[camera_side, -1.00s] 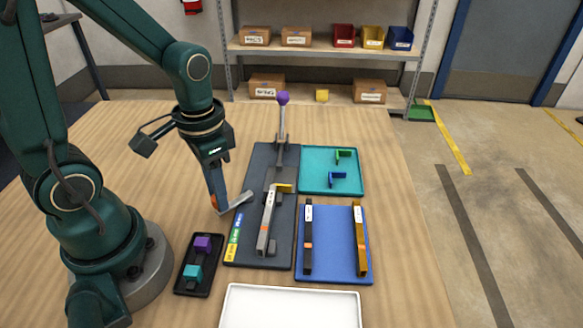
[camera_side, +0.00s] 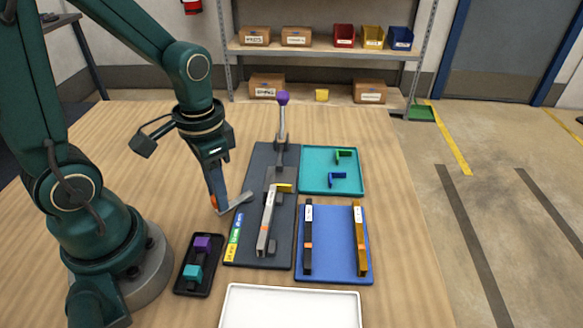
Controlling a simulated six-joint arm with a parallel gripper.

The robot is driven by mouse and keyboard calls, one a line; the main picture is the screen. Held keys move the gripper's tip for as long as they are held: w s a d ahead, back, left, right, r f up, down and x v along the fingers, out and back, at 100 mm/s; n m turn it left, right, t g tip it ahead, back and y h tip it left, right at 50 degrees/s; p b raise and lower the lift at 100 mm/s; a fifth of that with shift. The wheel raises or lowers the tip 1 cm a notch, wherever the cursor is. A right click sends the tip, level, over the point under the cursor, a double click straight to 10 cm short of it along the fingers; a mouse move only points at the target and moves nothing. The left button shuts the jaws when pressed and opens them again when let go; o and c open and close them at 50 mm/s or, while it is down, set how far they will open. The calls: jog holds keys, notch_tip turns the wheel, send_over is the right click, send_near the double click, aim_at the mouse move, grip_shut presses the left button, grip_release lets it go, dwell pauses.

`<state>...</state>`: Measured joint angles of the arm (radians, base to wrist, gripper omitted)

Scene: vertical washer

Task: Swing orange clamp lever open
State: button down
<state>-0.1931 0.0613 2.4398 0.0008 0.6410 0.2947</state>
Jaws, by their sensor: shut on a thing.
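The orange clamp lever shows as a grey metal arm (camera_side: 236,204) reaching out from the left edge of a dark fixture plate (camera_side: 258,167), with a bit of orange at its outer end. My gripper (camera_side: 216,203) points down and is shut on that orange end, just left of the plate. The fingers hide most of the orange grip. A grey bar (camera_side: 267,222) lies lengthwise on the plate, with a yellow piece (camera_side: 284,188) at its far end. A second lever with a purple knob (camera_side: 283,98) stands upright at the plate's far end.
A teal tray (camera_side: 318,188) holds a green and a blue bracket. A blue tray (camera_side: 333,246) holds a black and a gold bar. A black tray (camera_side: 187,289) holds purple and teal blocks. A white tray (camera_side: 290,308) lies in front. The table behind the plate is clear.

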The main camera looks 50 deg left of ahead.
jog(key=shift+a, duration=0.1)
dwell(0.4)
jog(key=m, duration=0.1)
jog(key=a+m, duration=0.1)
jog(key=m, duration=0.1)
jog(key=a+m, duration=0.1)
jog(key=m, duration=0.1)
jog(key=shift+w+a, duration=0.2)
jog(key=shift+w, duration=0.1)
jog(key=a+m, duration=0.1)
jog(key=m, duration=0.1)
jog(key=w+a+m, duration=0.1)
jog(key=m, duration=0.1)
jog(key=shift+w+m, duration=0.15)
jog(key=shift+m, duration=0.15)
jog(key=w+m, duration=0.1)
jog(key=m, duration=0.1)
jog(key=w+a+m, duration=0.1)
jog(key=m, duration=0.1)
jog(key=shift+m, duration=0.3)
jog(key=shift+w+a+m, duration=0.1)
jog(key=shift+w+m, duration=0.45)
jog(key=shift+m, duration=0.65)
jog(key=shift+w+a+m, duration=0.1)
jog(key=shift+w+m, duration=0.45)
jog(key=shift+m, duration=0.65)
jog(key=shift+w, duration=0.1)
jog(key=c, duration=0.6)
grip_release()
jog(key=shift+r, duration=0.1)
